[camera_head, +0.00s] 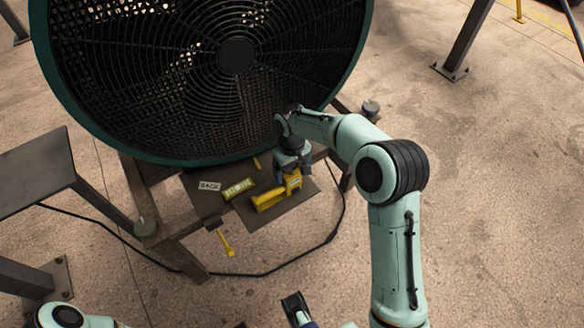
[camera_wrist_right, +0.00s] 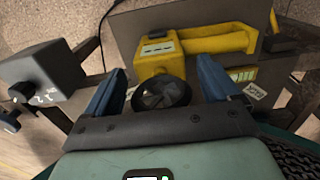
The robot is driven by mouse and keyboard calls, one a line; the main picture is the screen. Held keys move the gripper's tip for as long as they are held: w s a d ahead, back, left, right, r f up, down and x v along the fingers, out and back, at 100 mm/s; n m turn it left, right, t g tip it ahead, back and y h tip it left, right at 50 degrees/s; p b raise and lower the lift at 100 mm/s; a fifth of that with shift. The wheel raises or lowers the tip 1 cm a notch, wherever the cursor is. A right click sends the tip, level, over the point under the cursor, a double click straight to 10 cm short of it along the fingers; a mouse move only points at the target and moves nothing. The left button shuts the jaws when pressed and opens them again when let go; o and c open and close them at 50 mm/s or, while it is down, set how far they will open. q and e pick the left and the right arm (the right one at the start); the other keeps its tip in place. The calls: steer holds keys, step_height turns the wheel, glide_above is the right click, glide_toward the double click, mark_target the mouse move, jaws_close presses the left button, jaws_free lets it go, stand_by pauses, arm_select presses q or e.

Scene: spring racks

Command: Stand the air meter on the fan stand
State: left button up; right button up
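The air meter appears to be the yellow tool (camera_head: 268,200) lying on the dark shelf (camera_head: 283,217) under the large fan (camera_head: 130,45). In the right wrist view its yellow body (camera_wrist_right: 205,42) shows, with a round black vane (camera_wrist_right: 160,92) nearer the camera. My right gripper (camera_head: 293,166) is just above the tool. In the wrist view my right gripper (camera_wrist_right: 160,88) is open, its blue fingers on either side of the vane, with gaps visible. A dark part at the head view's bottom edge may be my left gripper (camera_head: 296,306); its fingers are not clear.
A white BACK label (camera_head: 209,186) and a yellow-green piece (camera_head: 237,188) lie beside the tool. A yellow tag (camera_head: 225,243) hangs at the shelf front. A grey box (camera_wrist_right: 48,70) shows at left in the wrist view. A black cable (camera_head: 290,262) crosses the floor.

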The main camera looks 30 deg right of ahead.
steer(key=shift+r, duration=0.1)
step_height(320, 180, up, 12)
steer(key=shift+r+p, duration=0.1)
steer(key=shift+p, duration=1.1)
